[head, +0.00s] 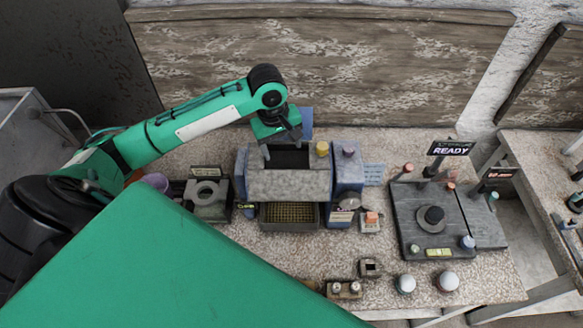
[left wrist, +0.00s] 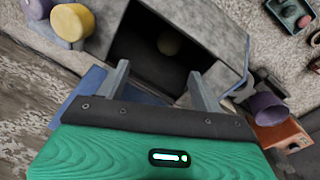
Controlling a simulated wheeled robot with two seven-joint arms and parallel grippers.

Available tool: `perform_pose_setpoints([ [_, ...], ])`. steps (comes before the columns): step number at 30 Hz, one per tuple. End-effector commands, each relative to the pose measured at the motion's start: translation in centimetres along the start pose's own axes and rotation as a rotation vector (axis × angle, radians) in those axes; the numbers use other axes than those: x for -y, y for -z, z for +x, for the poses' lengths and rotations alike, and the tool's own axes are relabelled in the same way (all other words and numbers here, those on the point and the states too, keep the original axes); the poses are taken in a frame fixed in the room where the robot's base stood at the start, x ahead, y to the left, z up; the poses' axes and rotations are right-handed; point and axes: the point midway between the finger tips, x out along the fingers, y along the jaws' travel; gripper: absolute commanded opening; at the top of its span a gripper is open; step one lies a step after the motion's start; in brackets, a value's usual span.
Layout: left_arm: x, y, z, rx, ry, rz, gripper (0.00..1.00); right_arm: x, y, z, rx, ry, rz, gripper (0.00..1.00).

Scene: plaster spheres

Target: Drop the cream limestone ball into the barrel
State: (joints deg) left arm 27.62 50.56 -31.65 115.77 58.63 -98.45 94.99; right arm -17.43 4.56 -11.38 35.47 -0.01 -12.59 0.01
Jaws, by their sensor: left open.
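The barrel is most likely the grey open-topped box (head: 289,184) of the blue-grey machine at the table's middle. Its dark opening faces up, and its wall also shows in the left wrist view (left wrist: 222,70). A dim cream ball (left wrist: 168,43), which looks like the limestone ball, lies inside the dark opening in the left wrist view. My left gripper (head: 282,150) is above the opening. In the left wrist view its two fingers (left wrist: 159,72) are apart with nothing between them; the ball is beyond them. My right gripper is not in view.
A yellow knob (head: 322,148) and a purple knob (head: 348,151) top the machine's right side. A grid tray (head: 289,226) is at its front. Two pale balls (head: 405,284) (head: 447,281) sit at the front right. A dark plate (head: 415,232) with a READY sign (head: 451,149) stands right.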

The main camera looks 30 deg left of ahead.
Motion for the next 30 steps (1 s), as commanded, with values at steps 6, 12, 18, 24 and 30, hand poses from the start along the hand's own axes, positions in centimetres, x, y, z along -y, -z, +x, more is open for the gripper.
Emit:
perform_pose_setpoints([
  [6,0.2,0.0,0.2,0.0,0.008,-0.001,0.72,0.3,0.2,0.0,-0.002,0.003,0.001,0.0],
  [12,0.3,0.0,0.1,0.0,0.01,-0.002,0.72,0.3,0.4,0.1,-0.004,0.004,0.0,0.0],
  [18,0.1,0.1,-1.9,-0.003,0.004,-0.002,0.72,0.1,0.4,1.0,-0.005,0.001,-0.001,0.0],
  [24,-0.1,0.0,-6.4,-0.003,0.0,0.001,0.72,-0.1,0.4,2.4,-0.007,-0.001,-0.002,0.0],
  [30,-0.2,0.0,-10.5,-0.002,-0.001,0.002,0.72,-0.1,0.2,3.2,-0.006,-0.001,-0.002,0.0],
])
